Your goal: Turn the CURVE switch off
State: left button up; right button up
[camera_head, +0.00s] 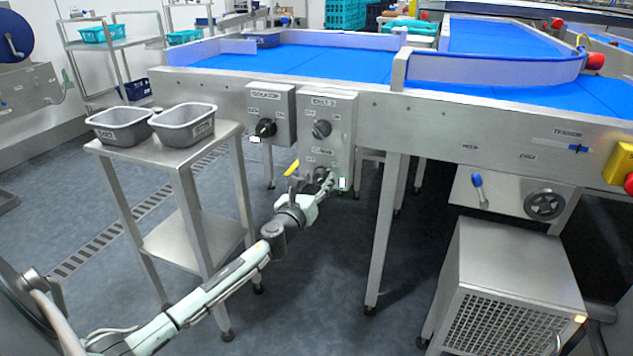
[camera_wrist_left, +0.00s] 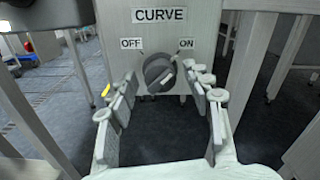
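The CURVE switch (camera_wrist_left: 159,73) is a dark grey rotary knob on a grey box (camera_head: 340,115), below its CURVE label. OFF is printed at its upper left and ON at its upper right. The knob's bar slants toward the upper right, on the ON side. My left gripper (camera_wrist_left: 160,88) is open, with one finger on each side of the knob and the knob seen between the tips. Contact cannot be told. In the head view my left gripper (camera_head: 325,182) is at the box's lower part and partly hides the knob. My right gripper is not in view.
Above it on the same box is another rotary knob (camera_head: 321,128). An ISOLATOR box (camera_head: 270,112) with a black knob hangs just left. A steel stand (camera_head: 205,150) holds two grey tubs. The blue conveyor (camera_head: 320,62) runs behind, and its leg (camera_head: 383,235) stands to the right.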

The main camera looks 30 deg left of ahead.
pick_arm(q)
jog(key=c, duration=1)
jog(key=shift+o, duration=0.2)
